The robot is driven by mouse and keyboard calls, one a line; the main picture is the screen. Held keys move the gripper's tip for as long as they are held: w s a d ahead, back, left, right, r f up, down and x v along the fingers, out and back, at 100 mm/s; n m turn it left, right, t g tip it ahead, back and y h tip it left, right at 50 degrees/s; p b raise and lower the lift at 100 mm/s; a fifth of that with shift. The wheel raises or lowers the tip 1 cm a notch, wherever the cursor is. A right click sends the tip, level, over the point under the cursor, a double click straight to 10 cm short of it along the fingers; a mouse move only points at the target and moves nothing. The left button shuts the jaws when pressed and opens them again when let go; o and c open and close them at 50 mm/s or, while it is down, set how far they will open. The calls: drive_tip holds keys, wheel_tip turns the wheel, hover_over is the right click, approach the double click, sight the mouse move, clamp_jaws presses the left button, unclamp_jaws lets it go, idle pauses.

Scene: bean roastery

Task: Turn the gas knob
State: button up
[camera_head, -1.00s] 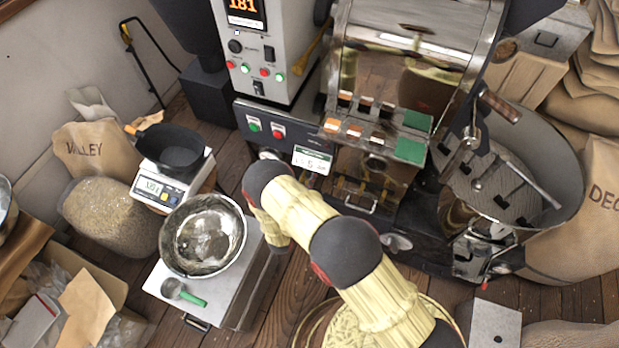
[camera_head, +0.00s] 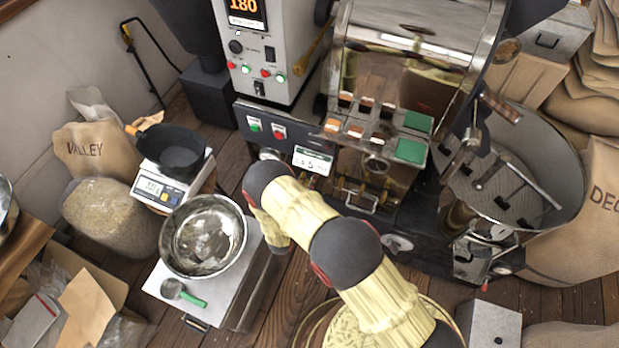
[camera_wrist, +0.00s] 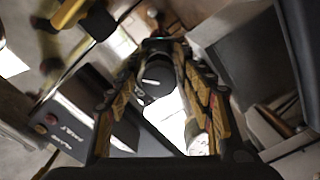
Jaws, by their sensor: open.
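A round black knob (camera_wrist: 153,82) with a white pointer line shows in the wrist view, between the yellow-and-black fingers of my gripper (camera_wrist: 164,62). The fingers are spread, one on each side of the knob; whether either touches it I cannot tell. A white placard (camera_wrist: 168,112) lies behind it. In the head view my arm's wrist end is low at the front of the roaster (camera_head: 420,60), just left of a small placard (camera_head: 313,160). My gripper and the knob are hidden behind my arm there.
A control box (camera_head: 262,50) reading 180 stands left of the roaster. The round cooling tray (camera_head: 575,205) is at the right. A metal bowl (camera_head: 203,235) on a white-topped stand (camera_head: 232,300) and a scale (camera_head: 165,188) are at the left. Wooden floor shows between stand and roaster.

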drive_tip(key=v, duration=1.2)
idle(0.4)
